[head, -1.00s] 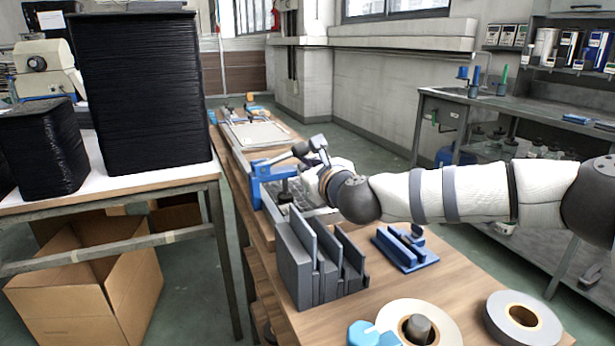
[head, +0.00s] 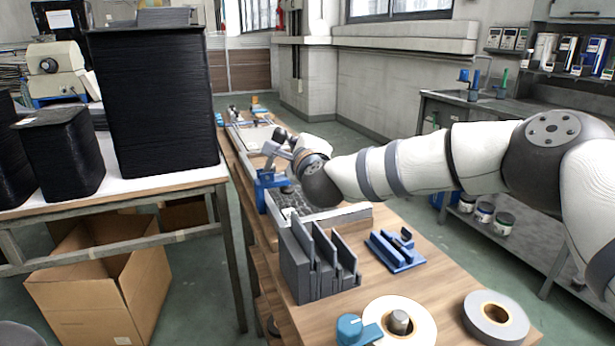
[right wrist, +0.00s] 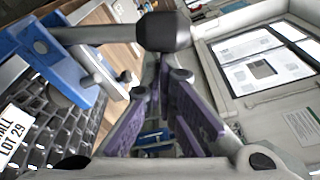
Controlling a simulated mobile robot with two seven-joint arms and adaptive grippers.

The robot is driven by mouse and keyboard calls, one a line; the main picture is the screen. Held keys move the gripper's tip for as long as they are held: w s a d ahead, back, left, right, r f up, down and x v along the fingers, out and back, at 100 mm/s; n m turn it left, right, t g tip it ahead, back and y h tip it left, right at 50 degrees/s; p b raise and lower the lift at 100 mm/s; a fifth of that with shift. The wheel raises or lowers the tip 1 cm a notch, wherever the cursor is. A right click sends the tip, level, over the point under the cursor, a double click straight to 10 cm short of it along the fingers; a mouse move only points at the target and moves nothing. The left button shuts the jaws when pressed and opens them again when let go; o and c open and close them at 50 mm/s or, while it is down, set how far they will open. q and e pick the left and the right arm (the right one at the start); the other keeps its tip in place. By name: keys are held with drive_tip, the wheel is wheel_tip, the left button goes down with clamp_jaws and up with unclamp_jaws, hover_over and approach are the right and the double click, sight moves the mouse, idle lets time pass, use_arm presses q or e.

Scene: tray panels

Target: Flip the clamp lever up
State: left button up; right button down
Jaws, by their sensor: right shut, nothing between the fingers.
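The blue clamp (head: 268,186) stands on the workbench beside a grey tray panel, its grey lever (head: 270,157) rising steeply from it to a dark knob (head: 281,134). In the right wrist view, the blue clamp body (right wrist: 35,45) is at the upper left. Its lever bar runs across to the black knob (right wrist: 163,32), just beyond my fingertips. My right gripper (head: 284,151) is close beside the lever, and its purple-padded fingers (right wrist: 165,80) are shut and empty. Whether they touch the lever is hard to tell. My left gripper is not in view.
A grey slotted rack (head: 318,265), a blue fixture (head: 395,250) and tape rolls (head: 497,317) occupy the near bench. A table with black stacked trays (head: 155,100) stands at left, with a cardboard box (head: 105,290) below.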

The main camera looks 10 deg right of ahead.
sight(281, 137)
drive_tip(key=shift+s+a+r+n+t+p, duration=0.1)
drive_tip(key=shift+a+r+n+t+p, duration=0.1)
drive_tip(key=shift+a+r+n, duration=0.3)
drive_tip(key=shift+s+a+r+n+t+p, duration=0.15)
drive_tip(key=shift+a+n, duration=0.35)
drive_tip(key=shift+n, duration=0.4)
drive_tip(key=shift+s+a+r+n+t+p, duration=0.1)
drive_tip(key=shift+a+r+n+p, duration=0.1)
drive_tip(key=shift+a+r+n, duration=0.3)
drive_tip(key=shift+f+n, duration=0.15)
drive_tip(key=shift+n, duration=0.15)
